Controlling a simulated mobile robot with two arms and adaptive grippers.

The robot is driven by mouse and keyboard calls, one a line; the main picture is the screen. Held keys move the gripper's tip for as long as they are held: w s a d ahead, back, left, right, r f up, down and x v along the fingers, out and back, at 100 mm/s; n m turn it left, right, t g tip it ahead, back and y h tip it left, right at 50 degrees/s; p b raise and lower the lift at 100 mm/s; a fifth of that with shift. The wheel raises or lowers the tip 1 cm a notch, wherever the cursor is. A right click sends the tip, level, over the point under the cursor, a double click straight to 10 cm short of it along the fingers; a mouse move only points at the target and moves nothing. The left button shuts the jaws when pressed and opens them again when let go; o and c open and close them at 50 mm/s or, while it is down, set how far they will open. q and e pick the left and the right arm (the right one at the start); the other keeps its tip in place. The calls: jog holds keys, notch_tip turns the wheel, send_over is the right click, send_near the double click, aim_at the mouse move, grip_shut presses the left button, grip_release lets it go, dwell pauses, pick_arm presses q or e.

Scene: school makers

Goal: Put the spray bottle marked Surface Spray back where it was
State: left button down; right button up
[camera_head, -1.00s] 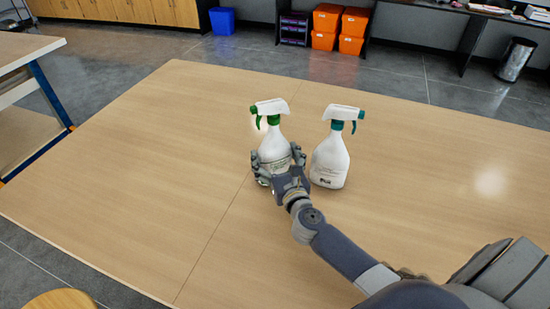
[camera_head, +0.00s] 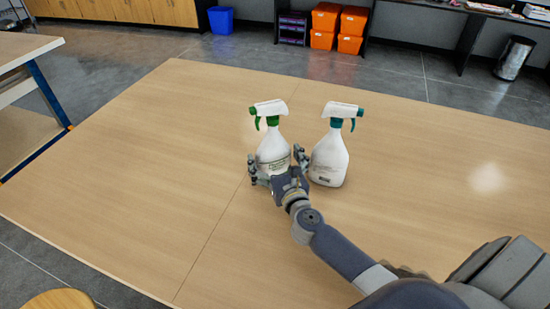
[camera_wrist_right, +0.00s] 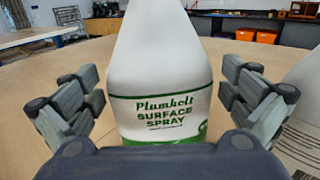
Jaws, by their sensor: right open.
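The white spray bottle with a green trigger (camera_head: 272,149) stands upright on the table. In the right wrist view its label reads "Plumkelt Surface Spray" (camera_wrist_right: 160,75). My right gripper (camera_head: 278,165) is open around its lower body, with a finger on each side and gaps between the fingers and the bottle. It also shows in the right wrist view (camera_wrist_right: 160,105). A second white spray bottle with a teal trigger (camera_head: 329,158) stands upright just to the right, close to my gripper's right finger. My left gripper is not in view.
The wooden table (camera_head: 150,170) is clear around the two bottles. Part of the second bottle (camera_wrist_right: 302,110) shows at the right of the wrist view. A stool (camera_head: 60,299) stands at the near left, and another table (camera_head: 25,48) at the far left.

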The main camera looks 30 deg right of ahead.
jog(key=shift+r, duration=0.15)
jog(key=s+b, duration=0.1)
jog(key=s, duration=0.2)
jog(key=s+a+b, duration=0.1)
jog(key=s, duration=0.3)
jog(key=s+a, duration=0.1)
jog(key=s, duration=0.2)
jog(key=shift+s+f+b, duration=0.2)
jog(key=shift+s+b, duration=0.05)
jog(key=shift+b, duration=0.15)
jog(key=shift+s+r, duration=0.2)
jog(key=shift+s, duration=0.5)
